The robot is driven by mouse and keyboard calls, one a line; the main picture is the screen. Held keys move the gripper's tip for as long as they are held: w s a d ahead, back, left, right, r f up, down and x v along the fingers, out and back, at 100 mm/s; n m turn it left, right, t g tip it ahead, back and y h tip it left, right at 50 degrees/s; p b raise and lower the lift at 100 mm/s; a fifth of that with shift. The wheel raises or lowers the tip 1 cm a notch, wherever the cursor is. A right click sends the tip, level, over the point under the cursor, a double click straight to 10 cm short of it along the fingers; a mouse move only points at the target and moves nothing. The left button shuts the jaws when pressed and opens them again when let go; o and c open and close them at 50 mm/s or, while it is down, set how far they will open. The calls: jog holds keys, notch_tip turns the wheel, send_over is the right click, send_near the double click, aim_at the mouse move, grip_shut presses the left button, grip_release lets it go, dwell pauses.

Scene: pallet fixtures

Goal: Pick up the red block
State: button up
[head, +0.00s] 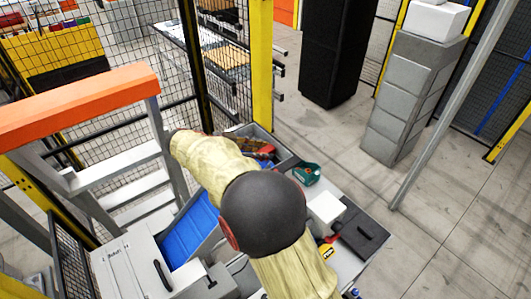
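A small red patch (267,149) shows inside a grey bin (285,163) at the middle of the head view, just beyond my arm. It may be the red block, but it is too small and too covered to be sure. Brown and dark items lie around it in the bin. My arm, in a beige cover with a black joint, crosses in front and hides the bin's near left part. My gripper is hidden, so I cannot see its fingers or anything in them.
A blue tray (190,229) and a white-grey case (132,265) stand left of my arm. A green item (307,174), a white box (325,209) and a black case (361,236) lie to the right. An orange-topped grey ladder (120,190) and mesh fencing stand left.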

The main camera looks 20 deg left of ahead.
aim_at(261, 151)
jog(key=c, duration=0.6)
jog(key=shift+a+r+b, duration=0.1)
jog(key=shift+r+b, duration=0.05)
jog(key=shift+b, duration=0.25)
jog(key=shift+s+r, duration=0.1)
jog(key=shift+r, duration=0.2)
grip_shut()
notch_tip(261, 151, up, 6)
jog(key=shift+f+b, duration=0.2)
jog(key=shift+b, duration=0.9)
jog(key=s+a+b, duration=0.2)
jog(key=s+a, duration=0.2)
jog(key=s, duration=0.4)
jog(key=s+a+b, duration=0.2)
jog(key=s+a, duration=0.3)
jog(key=s, duration=0.4)
jog(key=shift+s+r, duration=0.25)
jog(key=shift+s, duration=0.05)
